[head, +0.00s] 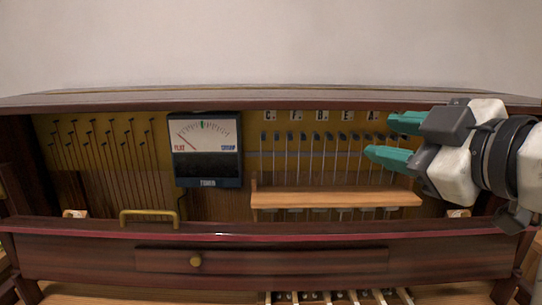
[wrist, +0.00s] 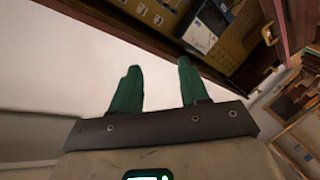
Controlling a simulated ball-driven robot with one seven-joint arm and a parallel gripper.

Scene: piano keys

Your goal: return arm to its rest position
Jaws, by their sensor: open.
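My gripper (head: 388,139) is on the right side of the head view, with its teal fingers pointing left. The fingers are spread apart with nothing between them. It is in front of the right end of the piano's open upper panel, and it covers part of the row of hammers there. In the wrist view my gripper (wrist: 158,86) shows two separated teal fingers against the pale wall. My arm reaches in from the right edge of the head view.
A wooden upright piano (head: 75,250) fills the lower head view. A tuner meter (head: 206,150) stands in its open panel, left of a wooden rail (head: 335,198). A brass handle (head: 149,214) is at lower left. Several keys (head: 340,297) show at the bottom. The wall (head: 270,45) behind is bare.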

